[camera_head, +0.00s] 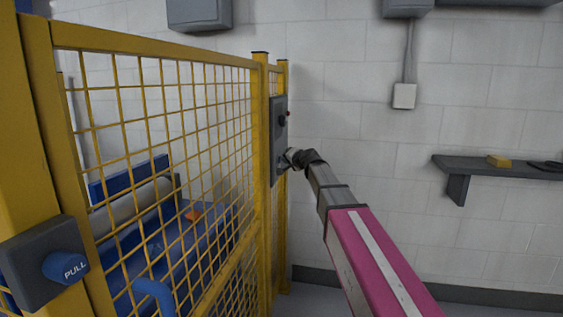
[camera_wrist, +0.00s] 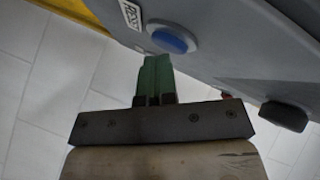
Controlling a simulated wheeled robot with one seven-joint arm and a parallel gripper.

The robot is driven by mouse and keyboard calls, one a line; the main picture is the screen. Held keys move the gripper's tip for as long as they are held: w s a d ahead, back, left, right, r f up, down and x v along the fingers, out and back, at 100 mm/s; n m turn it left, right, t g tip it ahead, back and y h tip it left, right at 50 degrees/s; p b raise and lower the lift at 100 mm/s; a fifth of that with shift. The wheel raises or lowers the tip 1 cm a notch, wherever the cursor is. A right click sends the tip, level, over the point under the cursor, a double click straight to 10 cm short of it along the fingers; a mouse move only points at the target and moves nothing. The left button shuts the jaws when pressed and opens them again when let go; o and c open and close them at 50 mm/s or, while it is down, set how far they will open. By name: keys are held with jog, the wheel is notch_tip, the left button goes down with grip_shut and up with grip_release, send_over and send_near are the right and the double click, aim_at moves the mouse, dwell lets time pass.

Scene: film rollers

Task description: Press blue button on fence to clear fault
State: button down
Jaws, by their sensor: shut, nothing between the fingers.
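The blue button (camera_wrist: 172,39) is round and sits on a grey control box, next to a white label that seems to read RESET, in the wrist view. In the head view the grey control box (camera_head: 278,142) hangs on the yellow fence post, seen nearly edge-on, and the blue button cannot be made out. My gripper (camera_wrist: 157,58) has green fingers closed together and empty. Its tips are close to the blue button's lower edge; I cannot tell whether they touch. In the head view my gripper (camera_head: 289,157) is at the box's lower right side.
A yellow mesh fence (camera_head: 165,150) fills the left, with blue machinery behind it. A blue PULL knob (camera_head: 65,267) on a grey box is at the near left. A dark shelf (camera_head: 500,168) juts from the right wall. A black knob (camera_wrist: 285,115) protrudes from the control box.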

dwell(0.4)
jog(key=shift+s+d, duration=0.2)
jog(key=shift+d, duration=0.6)
jog(key=shift+d, duration=0.15)
jog(key=shift+s+d, duration=0.25)
jog(key=shift+d, duration=0.9)
jog(key=shift+s+d, duration=0.2)
jog(key=shift+d, duration=0.95)
jog(key=s+d+f+n+g+h, duration=0.1)
jog(key=s+d+f+g, duration=0.1)
jog(key=s+f, duration=0.55)
jog(key=s+d+f+n+g+h, duration=0.15)
jog(key=s+f, duration=0.25)
jog(key=f, duration=0.6)
jog(key=s+d+f+n+g+h, duration=0.1)
jog(key=s+d+f+g+h, duration=0.15)
jog(key=s+f, duration=0.45)
jog(key=s+d+f+g+h, duration=0.2)
jog(key=s+d+f+g, duration=0.1)
jog(key=s+f, duration=0.4)
jog(key=s+d+f+n+g+h, duration=0.1)
jog(key=s+d+f+g, duration=0.2)
jog(key=s+d+f, duration=0.3)
jog(key=s+f, duration=0.2)
jog(key=s, duration=0.2)
jog(key=shift+s+f+g+h, duration=0.15)
jog(key=shift+s+g+h, duration=0.15)
jog(key=shift+h, duration=0.1)
